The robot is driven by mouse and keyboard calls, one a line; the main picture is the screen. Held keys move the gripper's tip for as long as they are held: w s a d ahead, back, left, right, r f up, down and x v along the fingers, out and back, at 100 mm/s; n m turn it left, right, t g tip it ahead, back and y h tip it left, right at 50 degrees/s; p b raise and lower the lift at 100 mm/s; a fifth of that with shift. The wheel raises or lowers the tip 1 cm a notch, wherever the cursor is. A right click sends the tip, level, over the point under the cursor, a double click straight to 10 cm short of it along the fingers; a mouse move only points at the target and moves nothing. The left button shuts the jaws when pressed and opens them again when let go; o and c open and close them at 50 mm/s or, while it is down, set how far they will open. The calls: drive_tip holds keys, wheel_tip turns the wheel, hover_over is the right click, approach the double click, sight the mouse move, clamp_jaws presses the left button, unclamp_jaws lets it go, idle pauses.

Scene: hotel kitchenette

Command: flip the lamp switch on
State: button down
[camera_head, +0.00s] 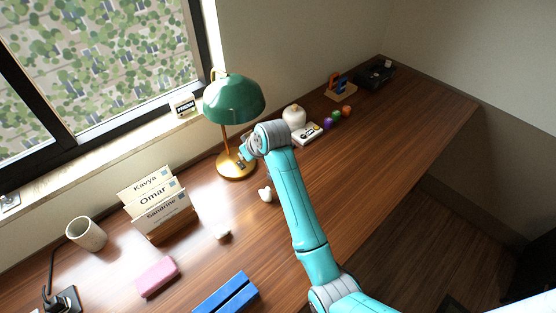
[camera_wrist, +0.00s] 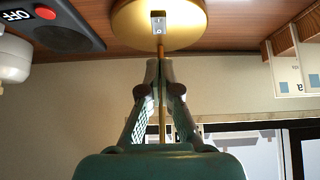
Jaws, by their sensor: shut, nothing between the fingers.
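The lamp has a green shade (camera_head: 234,98), a thin brass pole and a round gold base on the wooden desk. In the wrist view, which looks upside down, the gold base (camera_wrist: 190,30) is at the top. A small grey lamp switch (camera_wrist: 158,25) sits on it; I cannot tell which way it is set. My gripper (camera_head: 243,154) is beside the lamp, under the shade's right edge. In the wrist view my gripper (camera_wrist: 160,64) has its fingertips together and empty, pointing toward the switch and apart from it. The brass pole (camera_wrist: 162,115) lines up behind the fingers.
A letter holder with name cards (camera_head: 160,205) and a beige cup (camera_head: 86,234) stand left. A white jar (camera_head: 294,117) and coloured balls (camera_head: 327,124) are right of the lamp. A dark panel with a red button (camera_wrist: 46,13) is near the base.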

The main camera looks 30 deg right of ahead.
drive_tip(key=s+d+r, duration=0.4)
drive_tip(key=s+r, duration=0.7)
drive_tip(key=s, duration=0.3)
drive_tip(key=shift+s+r, duration=0.25)
drive_tip(key=shift+s, duration=0.1)
